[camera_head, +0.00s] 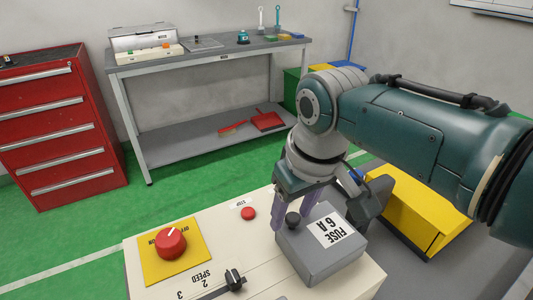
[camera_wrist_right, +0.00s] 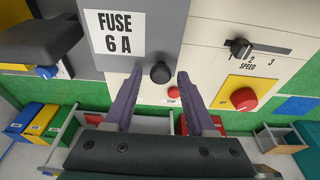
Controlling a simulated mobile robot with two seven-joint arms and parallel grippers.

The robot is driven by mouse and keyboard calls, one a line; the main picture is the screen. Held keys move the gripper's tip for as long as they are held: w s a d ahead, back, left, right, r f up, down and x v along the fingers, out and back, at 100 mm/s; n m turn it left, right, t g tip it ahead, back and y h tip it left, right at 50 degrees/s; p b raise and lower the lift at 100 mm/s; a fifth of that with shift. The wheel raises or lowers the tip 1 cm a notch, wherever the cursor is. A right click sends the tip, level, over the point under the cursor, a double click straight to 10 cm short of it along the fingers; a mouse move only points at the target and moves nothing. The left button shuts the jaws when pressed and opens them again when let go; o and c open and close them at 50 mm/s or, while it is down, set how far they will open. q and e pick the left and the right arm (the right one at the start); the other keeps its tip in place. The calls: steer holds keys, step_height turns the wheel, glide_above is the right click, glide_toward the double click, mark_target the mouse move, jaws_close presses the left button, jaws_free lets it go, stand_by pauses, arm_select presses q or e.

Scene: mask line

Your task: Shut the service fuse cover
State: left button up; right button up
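The fuse cover (camera_head: 316,262) is a grey box-like lid marked "FUSE 6 A" on the cream machine top, with a black knob (camera_head: 293,219) at its far-left corner. The cover also shows in the right wrist view (camera_wrist_right: 150,22), with the knob (camera_wrist_right: 160,72). I cannot tell whether the cover is fully shut. My right gripper (camera_head: 292,222) is over the knob, its purple fingers pointing down. In the wrist view, the open fingers (camera_wrist_right: 160,75) stand on either side of the knob with gaps visible. My left gripper is not in view.
A red rotary switch (camera_head: 171,243) on a yellow plate, a red stop button (camera_head: 248,213) and a black speed knob (camera_head: 233,280) share the machine top (camera_head: 205,230). A yellow box (camera_head: 420,215) stands to the right. A workbench (camera_head: 210,54) and a red drawer cabinet (camera_head: 62,125) stand behind.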

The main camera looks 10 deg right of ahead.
mark_target(298, 235)
steer(key=shift+o, duration=0.2)
steer(key=shift+s, duration=0.1)
steer(key=shift+r, duration=0.2)
steer(key=p+v, duration=0.3)
steer(key=v, duration=0.6)
steer(key=shift+r+p, duration=0.25)
steer(key=shift+p, duration=0.15)
steer(key=shift+d, duration=0.1)
